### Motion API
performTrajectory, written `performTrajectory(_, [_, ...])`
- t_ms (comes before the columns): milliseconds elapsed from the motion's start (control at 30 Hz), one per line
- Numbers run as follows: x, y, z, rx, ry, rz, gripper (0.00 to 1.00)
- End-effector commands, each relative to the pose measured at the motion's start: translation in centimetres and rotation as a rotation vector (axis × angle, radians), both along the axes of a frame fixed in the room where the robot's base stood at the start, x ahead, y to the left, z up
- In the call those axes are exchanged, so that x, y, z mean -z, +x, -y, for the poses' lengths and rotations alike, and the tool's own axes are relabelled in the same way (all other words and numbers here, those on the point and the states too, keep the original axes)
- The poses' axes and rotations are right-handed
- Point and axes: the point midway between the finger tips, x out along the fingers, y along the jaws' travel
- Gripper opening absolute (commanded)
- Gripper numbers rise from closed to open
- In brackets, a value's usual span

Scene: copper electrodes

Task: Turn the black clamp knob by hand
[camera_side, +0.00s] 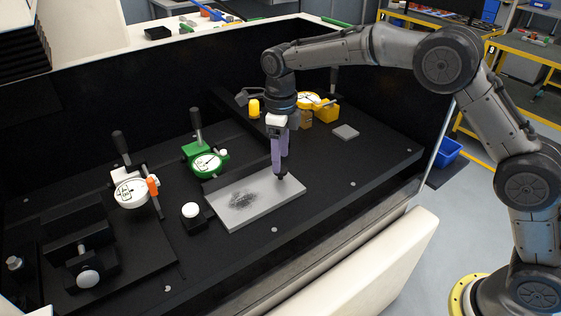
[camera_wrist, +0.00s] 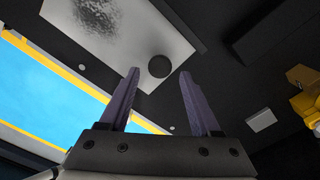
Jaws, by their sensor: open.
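The black clamp knob (camera_wrist: 159,66) is a small round disc at one corner of a grey metal plate (camera_wrist: 150,25) in the wrist view. In the side view the knob (camera_side: 281,178) is a dark stub on the right end of the plate (camera_side: 245,215), which bears a dark speckled patch. My gripper (camera_side: 279,171) points down right above the knob, its purple fingers close to it. In the wrist view my gripper (camera_wrist: 159,75) is open, with the knob in line with the gap between the fingertips. Contact with the knob cannot be told.
A green dial gauge (camera_side: 207,163) and a white dial gauge (camera_side: 132,192) stand left of the plate. A white round button (camera_side: 190,210) is beside its left end. Yellow parts (camera_side: 327,112) and a small grey block (camera_side: 345,132) lie behind. The black bench (camera_side: 330,200) is clear at front right.

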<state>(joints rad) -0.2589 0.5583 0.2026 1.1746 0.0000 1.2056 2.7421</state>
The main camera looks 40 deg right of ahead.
Motion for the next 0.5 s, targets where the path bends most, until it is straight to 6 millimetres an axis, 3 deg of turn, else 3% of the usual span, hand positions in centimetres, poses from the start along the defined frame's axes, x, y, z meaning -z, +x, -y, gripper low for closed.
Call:
performTrajectory(167, [2.1, 0.0, 0.0, 0.000, -0.001, -0.003, 0.64])
performTrajectory(500, [2.3, 0.0, 0.0, 0.000, 0.000, -0.001, 0.64])
